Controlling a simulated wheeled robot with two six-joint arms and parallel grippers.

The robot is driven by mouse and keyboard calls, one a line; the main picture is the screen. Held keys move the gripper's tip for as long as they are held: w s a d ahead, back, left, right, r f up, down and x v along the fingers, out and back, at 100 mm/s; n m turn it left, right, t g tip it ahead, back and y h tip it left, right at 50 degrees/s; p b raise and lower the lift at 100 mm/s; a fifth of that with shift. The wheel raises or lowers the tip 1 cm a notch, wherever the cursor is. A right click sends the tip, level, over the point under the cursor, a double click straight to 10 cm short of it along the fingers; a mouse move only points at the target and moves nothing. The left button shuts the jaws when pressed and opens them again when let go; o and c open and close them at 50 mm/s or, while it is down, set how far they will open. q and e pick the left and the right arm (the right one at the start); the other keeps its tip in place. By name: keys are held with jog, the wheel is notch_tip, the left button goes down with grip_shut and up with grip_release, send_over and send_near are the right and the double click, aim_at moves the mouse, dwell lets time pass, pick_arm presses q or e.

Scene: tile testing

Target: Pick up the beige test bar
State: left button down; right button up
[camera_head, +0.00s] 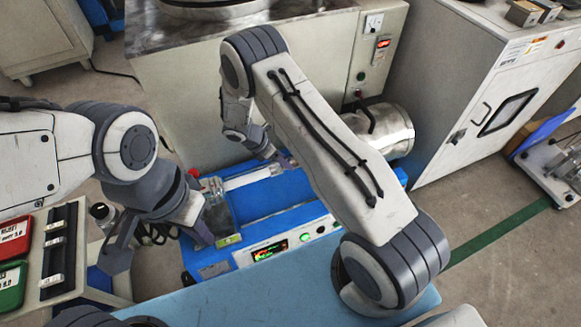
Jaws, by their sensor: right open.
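A pale, whitish-beige bar (247,178) lies across the rear of the blue machine (190,258); I cannot tell for sure whether it is the beige test bar. My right gripper (284,163) is at the right end of this bar. It is small in view and partly hidden by my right arm, with its jaws open; contact with the bar cannot be made out. My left gripper (158,240) is open at the machine's left front, its two fingers spread wide, well apart from the pale bar.
A grey-green box (217,212) sits on the machine's left side. A dark bottle (102,214) and red and green cases (12,286) stand at left. Behind are a beige cabinet (325,75) and a metal cylinder (392,130).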

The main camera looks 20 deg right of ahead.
jog(key=shift+d+f, duration=0.2)
jog(key=shift+f, duration=0.2)
jog(key=shift+r, duration=0.1)
grip_shut()
